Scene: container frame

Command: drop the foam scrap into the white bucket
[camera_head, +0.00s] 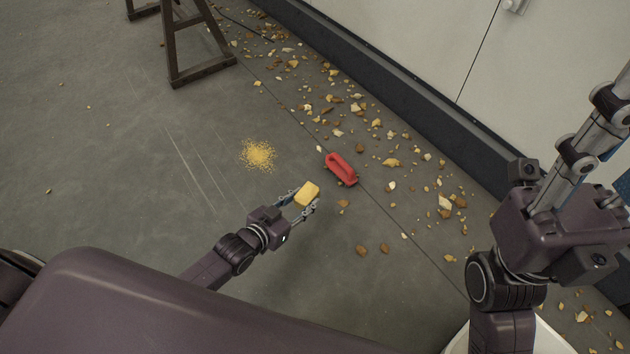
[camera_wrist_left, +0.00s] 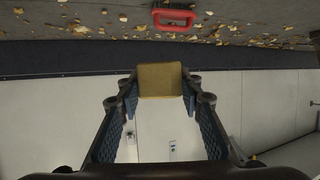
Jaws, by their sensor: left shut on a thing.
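The foam scrap (camera_head: 307,193) is a small yellow block. My left gripper (camera_head: 306,199) is shut on it and holds it out over the grey floor. In the left wrist view the scrap (camera_wrist_left: 160,80) sits between the fingertips of the left gripper (camera_wrist_left: 160,88). A white curved surface (camera_head: 551,340) shows at the bottom right, mostly hidden behind my right arm; I cannot tell whether it is the white bucket. My right gripper (camera_head: 597,135) is close to the camera at the right, its fingers running out of the frame, so its opening is hidden.
A red handled object (camera_head: 341,168) lies on the floor just beyond the scrap. Many yellow and brown crumbs lie along the wall (camera_head: 420,45). A pile of yellow grains (camera_head: 258,154) lies left of it. A dark trestle (camera_head: 188,45) stands at the top left. The left floor is mostly clear.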

